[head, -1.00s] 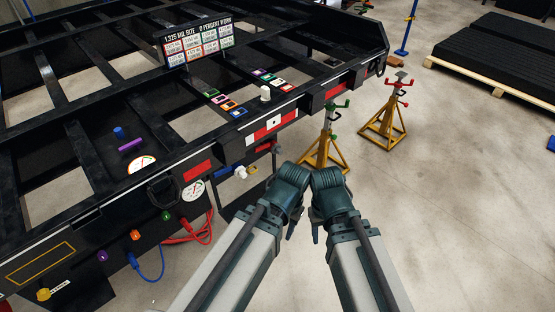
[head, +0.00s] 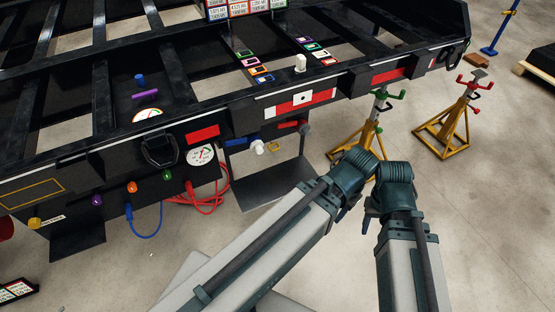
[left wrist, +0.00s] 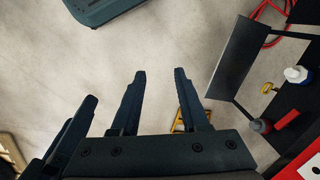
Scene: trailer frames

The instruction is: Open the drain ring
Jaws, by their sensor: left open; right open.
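A small yellow ring-like part (head: 275,147) hangs below the trailer's side, beside a white knob (head: 257,147); I cannot tell for sure that it is the drain ring. A small yellow piece (left wrist: 268,88) also shows in the left wrist view, near the white and blue knob (left wrist: 295,75). My right gripper (head: 368,222) points down in front of the trailer, apart from it. My left gripper (left wrist: 160,71) shows two spread fingers with bare floor between them; in the head view its fingers are mostly hidden by its wrist. Both are open and empty.
The black trailer frame (head: 110,150) spans the left and back, with a gauge (head: 201,155), red hoses (head: 205,203) and a blue hose (head: 147,234). Yellow jack stands (head: 447,130) stand at right. A dark plate (head: 270,186) hangs below the knobs. Floor between is clear.

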